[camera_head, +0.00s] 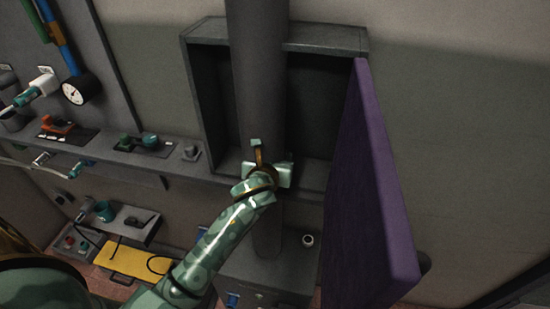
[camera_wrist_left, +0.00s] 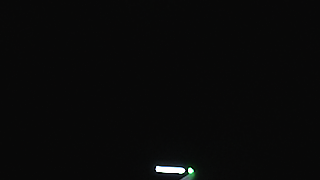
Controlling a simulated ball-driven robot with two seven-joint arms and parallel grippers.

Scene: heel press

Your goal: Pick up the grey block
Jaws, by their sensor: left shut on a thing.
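My left arm rises from the lower left in the head view. My left gripper (camera_head: 257,150) is at the lower front of an open, dark cabinet. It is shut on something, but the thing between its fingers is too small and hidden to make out. A small grey block-like piece (camera_head: 190,152) sits on the shelf left of the cabinet, apart from the gripper. I cannot tell whether it is the grey block. The left wrist view is almost all black, with only a small bright bar and a green spot near the bottom. My right gripper is in neither view.
The grey cabinet (camera_head: 325,38) has a purple panel (camera_head: 370,200) standing at its right side like an open door. The shelf (camera_head: 105,155) at left holds several small items. The wall at right is bare.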

